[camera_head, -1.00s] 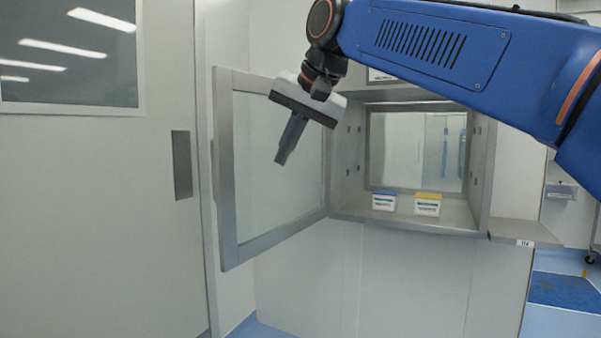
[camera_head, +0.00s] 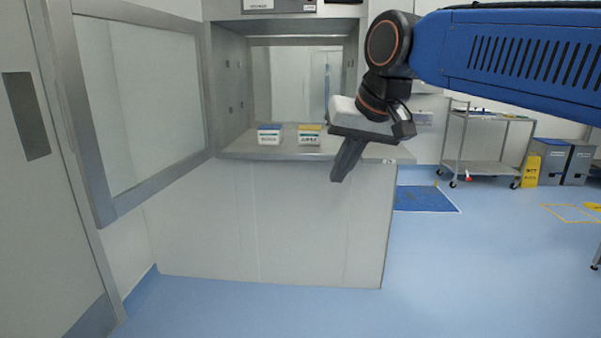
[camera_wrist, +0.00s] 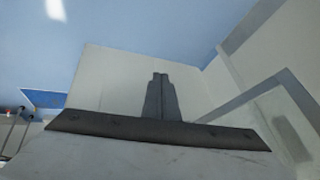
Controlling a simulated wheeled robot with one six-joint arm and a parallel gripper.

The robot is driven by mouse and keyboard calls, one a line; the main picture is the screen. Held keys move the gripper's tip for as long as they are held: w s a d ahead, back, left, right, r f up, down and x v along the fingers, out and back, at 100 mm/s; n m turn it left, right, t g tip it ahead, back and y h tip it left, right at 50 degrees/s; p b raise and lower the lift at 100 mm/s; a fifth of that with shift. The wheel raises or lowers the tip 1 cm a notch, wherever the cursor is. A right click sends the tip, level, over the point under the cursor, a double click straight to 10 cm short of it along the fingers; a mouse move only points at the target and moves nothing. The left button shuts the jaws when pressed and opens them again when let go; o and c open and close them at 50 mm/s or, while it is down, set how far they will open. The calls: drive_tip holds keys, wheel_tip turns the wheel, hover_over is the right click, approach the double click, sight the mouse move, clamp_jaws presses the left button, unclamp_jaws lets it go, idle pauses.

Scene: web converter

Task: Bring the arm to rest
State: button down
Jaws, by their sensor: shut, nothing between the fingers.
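My gripper (camera_head: 338,179) hangs from the blue arm in the head view, tilted down and to the left, in front of the right edge of the pass-through cabinet. Its fingers are together with nothing between them. In the wrist view the closed fingers (camera_wrist: 159,76) stand out against the cabinet's pale lower panel and blue floor. The gripper appears clear of the cabinet, though the exact gap cannot be told.
The cabinet's glass door (camera_head: 150,100) stands open at the left. A blue-topped box (camera_head: 269,138) and a yellow-topped box (camera_head: 309,139) sit on the cabinet floor. A cart (camera_head: 485,168), a yellow sign (camera_head: 530,171) and bins stand at the right. Open blue floor (camera_head: 470,270) lies front right.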

drive_tip(key=s+d+f+h, duration=0.1)
drive_tip(key=s+d+f, duration=0.5)
drive_tip(key=f, duration=0.3)
drive_tip(key=s+d+f+m+h, duration=0.1)
drive_tip(key=s+d+f, duration=0.5)
drive_tip(key=d+f, duration=0.2)
drive_tip(key=s+d+f+h, duration=0.1)
drive_tip(key=s+d+f, duration=0.6)
drive_tip(key=f, duration=0.3)
drive_tip(key=shift+f+m, duration=0.3)
drive_tip(key=shift+f, duration=0.05)
